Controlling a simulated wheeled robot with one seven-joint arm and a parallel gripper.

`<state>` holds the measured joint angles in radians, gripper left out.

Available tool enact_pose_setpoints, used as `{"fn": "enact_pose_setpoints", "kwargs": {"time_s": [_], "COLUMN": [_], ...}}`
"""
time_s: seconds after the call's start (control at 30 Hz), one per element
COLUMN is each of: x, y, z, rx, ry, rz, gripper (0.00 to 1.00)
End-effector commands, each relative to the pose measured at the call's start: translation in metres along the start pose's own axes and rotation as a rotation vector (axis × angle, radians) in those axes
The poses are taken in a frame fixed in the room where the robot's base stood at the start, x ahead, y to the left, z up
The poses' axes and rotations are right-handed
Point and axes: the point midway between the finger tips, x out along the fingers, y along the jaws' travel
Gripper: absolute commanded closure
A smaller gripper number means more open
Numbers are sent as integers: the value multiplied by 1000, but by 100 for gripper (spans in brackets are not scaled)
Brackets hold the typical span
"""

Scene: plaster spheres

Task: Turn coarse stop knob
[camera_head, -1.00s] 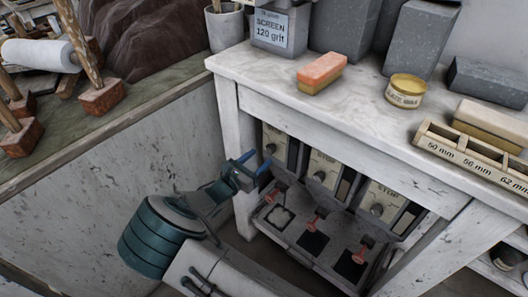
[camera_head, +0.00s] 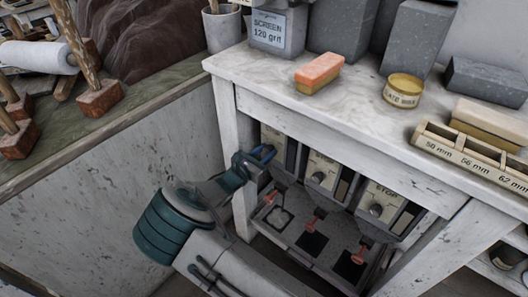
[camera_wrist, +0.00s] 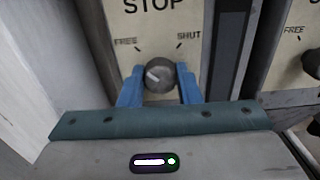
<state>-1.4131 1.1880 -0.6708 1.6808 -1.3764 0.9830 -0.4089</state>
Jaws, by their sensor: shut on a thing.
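The left stop knob (camera_wrist: 160,74) is a round dark grey knob on a cream plate (camera_wrist: 160,28) marked STOP, FREE and SHUT. Its pale pointer line slants to the upper left, roughly towards FREE. My gripper (camera_head: 264,153), with blue fingers, is at the leftmost unit under the bench. In the wrist view its fingers stand on both sides of the knob, shut on it. In the head view my gripper hides this knob. The middle knob (camera_head: 319,177) and right knob (camera_head: 376,210) are in plain view. No word coarse can be read.
Red-handled parts (camera_head: 313,223) stand on a grey shelf below the units. The bench's white left leg (camera_head: 232,130) is close beside my gripper. The bench top (camera_head: 345,100) above holds an orange block (camera_head: 319,74) and a tin (camera_head: 404,91).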

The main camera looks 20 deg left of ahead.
Motion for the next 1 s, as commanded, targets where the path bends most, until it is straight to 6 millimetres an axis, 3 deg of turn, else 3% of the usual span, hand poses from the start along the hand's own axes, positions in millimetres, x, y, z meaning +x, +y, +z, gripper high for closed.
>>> {"fn": "enact_pose_setpoints", "kwargs": {"time_s": [0.37,1.0], "x": [0,0], "y": [1,1], "z": [1,-1], "rx": [109,684], "ry": [3,7], "rz": [15,15], "gripper": [92,92]}}
